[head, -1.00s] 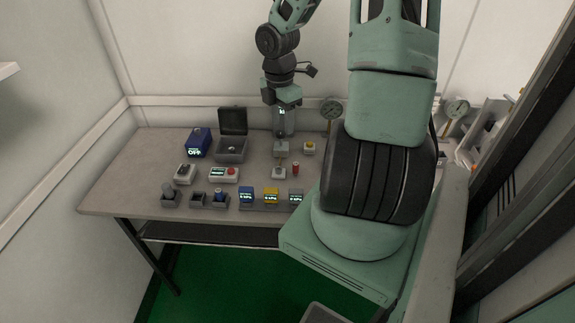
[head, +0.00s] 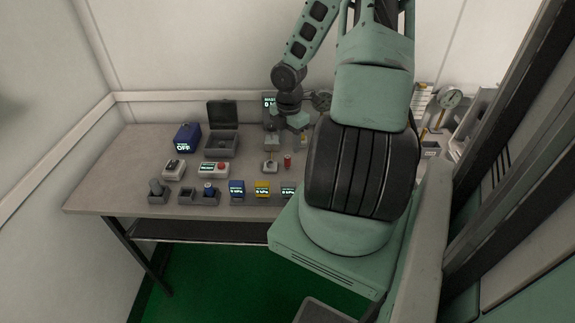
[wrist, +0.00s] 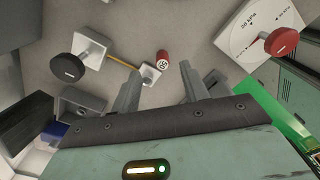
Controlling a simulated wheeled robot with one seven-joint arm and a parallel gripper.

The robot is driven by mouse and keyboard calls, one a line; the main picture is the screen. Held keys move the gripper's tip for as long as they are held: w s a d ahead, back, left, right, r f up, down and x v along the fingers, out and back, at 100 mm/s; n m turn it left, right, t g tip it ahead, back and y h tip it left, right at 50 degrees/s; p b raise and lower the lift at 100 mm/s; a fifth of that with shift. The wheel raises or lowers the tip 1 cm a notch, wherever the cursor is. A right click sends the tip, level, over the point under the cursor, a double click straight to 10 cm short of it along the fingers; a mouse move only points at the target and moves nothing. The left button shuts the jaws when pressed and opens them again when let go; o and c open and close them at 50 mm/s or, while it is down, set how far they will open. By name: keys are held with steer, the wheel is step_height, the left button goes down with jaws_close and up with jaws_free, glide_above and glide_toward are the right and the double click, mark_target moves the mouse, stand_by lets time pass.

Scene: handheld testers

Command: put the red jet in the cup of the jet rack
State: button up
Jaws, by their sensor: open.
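The red jet (head: 287,161) is a small red cylinder on the table beside a small grey block with a knob. In the wrist view the red jet (wrist: 162,60) has a white number label and lies just beyond the gap between my fingertips, apart from them. My gripper (wrist: 161,80) is open and empty; in the head view it hangs above the back of the table, its fingers hard to make out. A grey two-cup block (head: 199,197), which looks like the jet rack, stands at the table's front left. Its left cup looks empty; its right cup holds a blue piece.
Gauges are at the right.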

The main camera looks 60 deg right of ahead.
mark_target(288, 157)
steer(key=f, duration=0.2)
steer(key=f+b, duration=0.1)
steer(key=f, duration=0.1)
steer(key=a+f, duration=0.1)
steer(key=shift+f+b, duration=0.35)
steer(key=shift+f, duration=0.05)
steer(key=shift+d, duration=0.1)
jaws_close()
